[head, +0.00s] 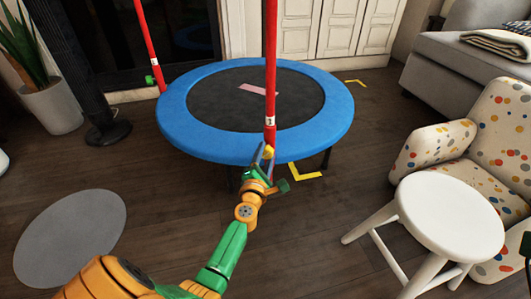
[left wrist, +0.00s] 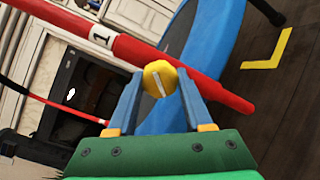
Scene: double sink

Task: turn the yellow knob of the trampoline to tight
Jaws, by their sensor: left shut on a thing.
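The trampoline has a blue rim (head: 190,135) and a dark mat. A red pole (head: 270,80) with a label "1" rises at its front edge. The yellow knob (head: 268,153) sits low on this pole. In the left wrist view the yellow knob (left wrist: 160,78) shows a pale line across its face and lies between my fingertips. My left gripper (head: 264,156) is shut on the knob; it also shows in the left wrist view (left wrist: 158,88). My right gripper is not clearly seen.
A white round stool (head: 450,215) and a spotted armchair (head: 480,130) stand at the right. A grey round mat (head: 70,240) lies on the floor at the left. A plant pot (head: 50,108) and a dark fan (head: 105,130) stand at the far left. A grey sofa (head: 460,70) is at the back right.

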